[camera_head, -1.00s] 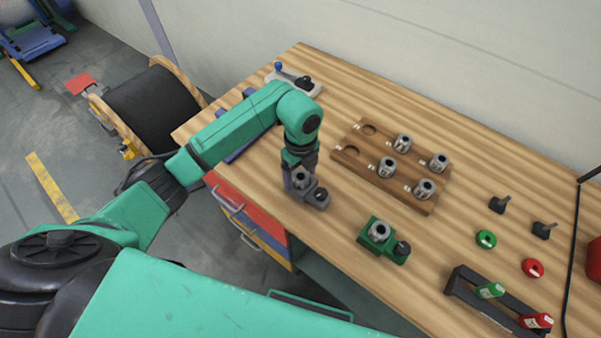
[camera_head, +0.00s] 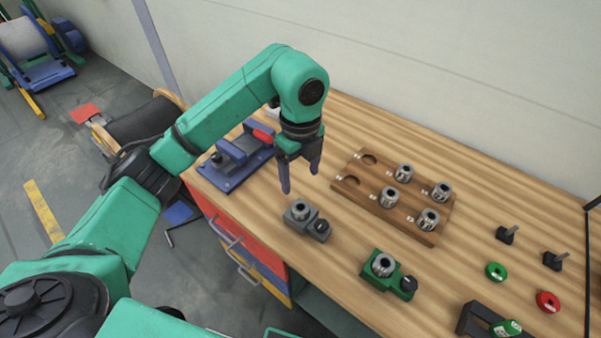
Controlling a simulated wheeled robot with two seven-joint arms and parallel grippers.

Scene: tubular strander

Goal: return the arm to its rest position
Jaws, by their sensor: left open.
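My left arm (camera_head: 225,108) is green and reaches in from the left over the workbench. Its left gripper (camera_head: 301,182) points down above the bench, with its two dark fingers apart and nothing between them. Just below it, apart from the fingers, a grey fixture (camera_head: 318,229) stands on the bench with a metal collet (camera_head: 299,209) in it. My right gripper is not in view.
A wooden board (camera_head: 385,211) holds several metal collets, with two empty recesses. A green fixture (camera_head: 403,284) holds another collet. Green (camera_head: 496,271) and red (camera_head: 548,301) rings lie at right. A wall closes the back.

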